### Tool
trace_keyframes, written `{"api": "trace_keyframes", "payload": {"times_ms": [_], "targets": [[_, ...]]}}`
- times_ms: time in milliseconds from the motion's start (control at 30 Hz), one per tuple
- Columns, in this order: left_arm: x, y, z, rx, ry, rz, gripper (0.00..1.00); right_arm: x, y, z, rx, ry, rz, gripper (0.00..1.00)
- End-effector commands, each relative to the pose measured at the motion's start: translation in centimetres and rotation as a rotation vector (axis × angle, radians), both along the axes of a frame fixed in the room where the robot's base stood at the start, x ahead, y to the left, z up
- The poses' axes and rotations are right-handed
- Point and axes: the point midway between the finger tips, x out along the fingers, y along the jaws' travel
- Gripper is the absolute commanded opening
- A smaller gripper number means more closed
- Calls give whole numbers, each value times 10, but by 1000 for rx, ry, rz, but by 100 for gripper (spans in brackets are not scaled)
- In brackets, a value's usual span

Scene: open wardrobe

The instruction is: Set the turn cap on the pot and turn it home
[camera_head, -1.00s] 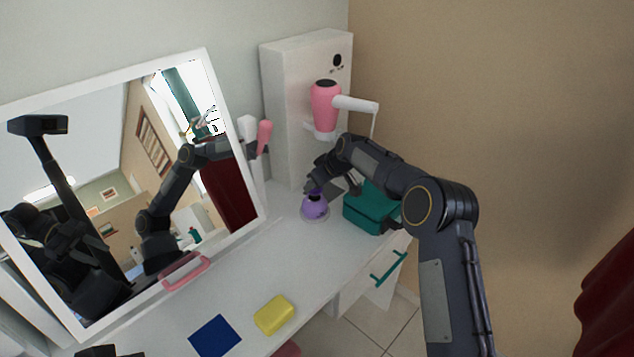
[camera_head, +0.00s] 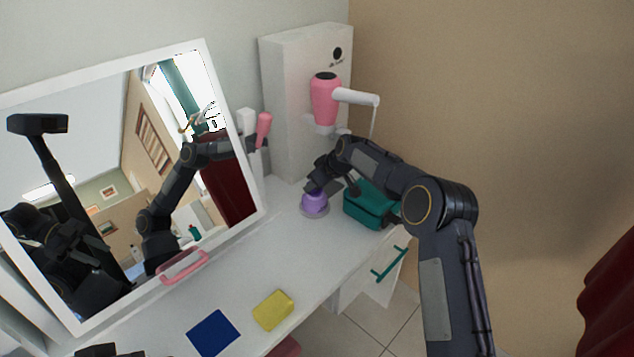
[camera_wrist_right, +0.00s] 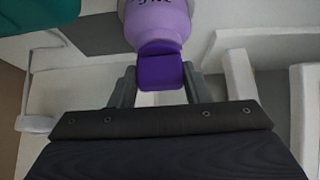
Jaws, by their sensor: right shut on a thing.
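The light purple pot (camera_head: 314,203) stands upright on a grey round base (camera_head: 315,213) at the far end of the white table; its body also shows at the top of the right wrist view (camera_wrist_right: 158,22). The dark purple turn cap (camera_wrist_right: 160,72) is at the pot's mouth and appears to touch it, in line with the neck. My right gripper (camera_wrist_right: 160,88) is shut on the cap, one finger on each side. In the head view my right gripper (camera_head: 313,186) hides the cap. A dark sliver of my left arm (camera_head: 97,350) shows at the bottom left; its jaws cannot be made out.
A teal box (camera_head: 370,205) stands close right of the pot. A white cabinet with a pink hair dryer (camera_head: 325,100) is behind. A mirror (camera_head: 130,190) leans at left. A yellow block (camera_head: 273,310) and a blue square (camera_head: 214,333) lie at the front. The table's middle is clear.

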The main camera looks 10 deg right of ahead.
Motion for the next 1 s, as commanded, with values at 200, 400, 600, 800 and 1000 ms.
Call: {"api": "trace_keyframes", "payload": {"times_ms": [200, 400, 600, 800, 1000], "targets": [[0, 0, -2, 0, 0, 0, 36, 0, 0, -3, -1, 1, 0, 19], [0, 0, -2, 0, 0, 0, 36, 0, 0, -4, -1, 3, 1, 51], [0, 0, -2, 0, 0, 0, 36, 0, 0, -3, -1, 1, 0, 68], [0, 0, -2, 0, 0, 0, 36, 0, 0, -2, -1, 1, 0, 68], [0, 0, -6, 0, 0, 0, 36, -9, -9, 15, -1, -2, -1, 68]]}}
